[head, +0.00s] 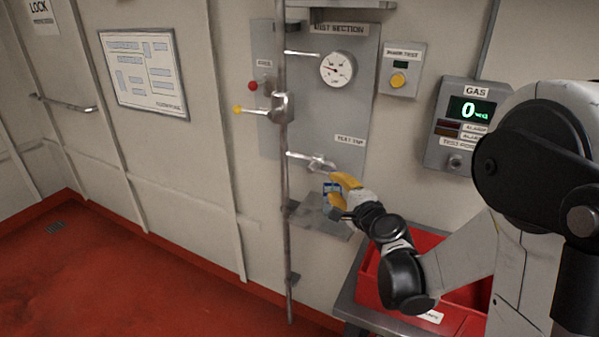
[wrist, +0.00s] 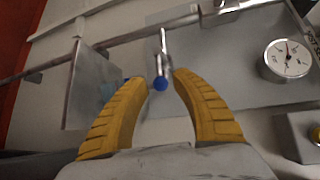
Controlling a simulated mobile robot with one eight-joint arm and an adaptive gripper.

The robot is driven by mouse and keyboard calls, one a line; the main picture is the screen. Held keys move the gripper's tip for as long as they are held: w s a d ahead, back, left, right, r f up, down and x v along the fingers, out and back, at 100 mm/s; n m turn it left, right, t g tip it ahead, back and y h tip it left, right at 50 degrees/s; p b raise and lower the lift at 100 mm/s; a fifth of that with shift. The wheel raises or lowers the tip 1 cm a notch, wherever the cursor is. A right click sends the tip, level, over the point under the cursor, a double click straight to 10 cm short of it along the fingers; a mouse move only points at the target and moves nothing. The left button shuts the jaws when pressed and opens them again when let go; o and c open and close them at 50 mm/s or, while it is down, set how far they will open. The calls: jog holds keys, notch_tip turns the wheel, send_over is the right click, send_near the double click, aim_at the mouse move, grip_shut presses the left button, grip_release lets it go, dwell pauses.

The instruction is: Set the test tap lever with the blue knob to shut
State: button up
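In the wrist view the blue knob (wrist: 160,84) sits at the end of a short metal lever (wrist: 164,58), between my two yellow fingers and close to their tips. My gripper (wrist: 160,77) is open, with a gap on both sides of the knob; I see no clear contact. In the head view my gripper (head: 341,190) is at the wall panel, just below and right of the test tap (head: 320,162). The tap is on a branch off the vertical pipe, under the "TEST TAP" label (head: 349,140).
A vertical pipe (head: 286,230) runs left of my gripper. A second lever with a yellow knob (head: 237,110) and a red knob (head: 253,86) are higher up. A small shelf (head: 318,222) lies below. A gauge (head: 338,68) and red bin (head: 385,290) are nearby.

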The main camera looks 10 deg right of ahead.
aim_at(321, 173)
jog(key=shift+m, duration=0.4)
jog(key=b+x, duration=0.1)
jog(key=x, duration=0.4)
jog(key=b+x, duration=0.1)
jog(key=x, duration=0.5)
jog(key=shift+w+d+f+b, duration=0.2)
jog(key=shift+f+b, duration=0.1)
jog(key=shift+b, duration=0.05)
jog(key=shift+c, duration=0.4)
grip_shut()
